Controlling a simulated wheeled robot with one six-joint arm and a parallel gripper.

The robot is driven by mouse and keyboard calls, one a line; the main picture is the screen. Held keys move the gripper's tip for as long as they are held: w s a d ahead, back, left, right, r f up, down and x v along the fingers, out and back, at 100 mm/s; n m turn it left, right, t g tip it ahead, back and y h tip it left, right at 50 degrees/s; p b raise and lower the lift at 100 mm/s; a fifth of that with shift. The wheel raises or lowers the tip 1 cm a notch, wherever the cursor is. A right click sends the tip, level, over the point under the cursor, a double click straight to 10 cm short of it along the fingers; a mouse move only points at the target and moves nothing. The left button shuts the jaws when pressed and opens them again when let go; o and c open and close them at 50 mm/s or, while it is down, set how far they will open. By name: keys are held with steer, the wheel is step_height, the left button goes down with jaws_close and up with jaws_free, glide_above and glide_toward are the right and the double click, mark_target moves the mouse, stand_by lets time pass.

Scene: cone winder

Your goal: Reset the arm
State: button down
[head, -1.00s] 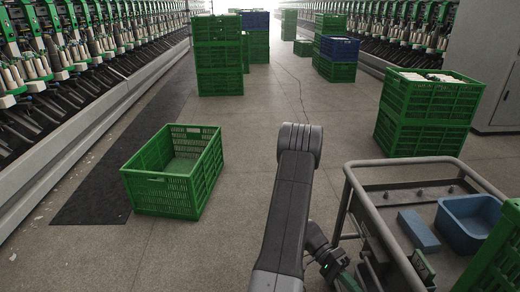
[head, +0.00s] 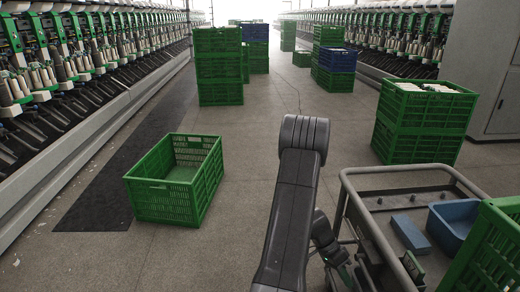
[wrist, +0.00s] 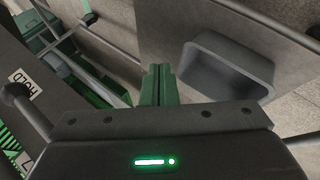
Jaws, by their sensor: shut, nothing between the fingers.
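My arm rises in the middle of the head view and bends down at its right side toward the trolley. My gripper (wrist: 158,84) is in the wrist view, its two green-edged fingers together with nothing between them. In the wrist view the fingers point toward the trolley's grey tray surface (wrist: 160,30), beside a grey-blue bin (wrist: 225,70). In the head view the gripper's end is mostly hidden behind my arm and the trolley frame.
The trolley (head: 350,180) stands at the right with a blue bin (head: 436,232), a blue block (head: 409,234) and a green crate (head: 490,240). An empty green crate (head: 150,200) lies on the floor at left. Crate stacks (head: 218,75) (head: 420,140) stand further back. Winding machines line both sides.

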steer(key=w+a+r+t+p, duration=0.2)
steer(key=w+a+r+t, duration=0.1)
steer(key=w, duration=0.3)
steer(key=shift+w+r+m, duration=0.4)
steer(key=shift+r, duration=0.35)
steer(key=shift+p, duration=0.3)
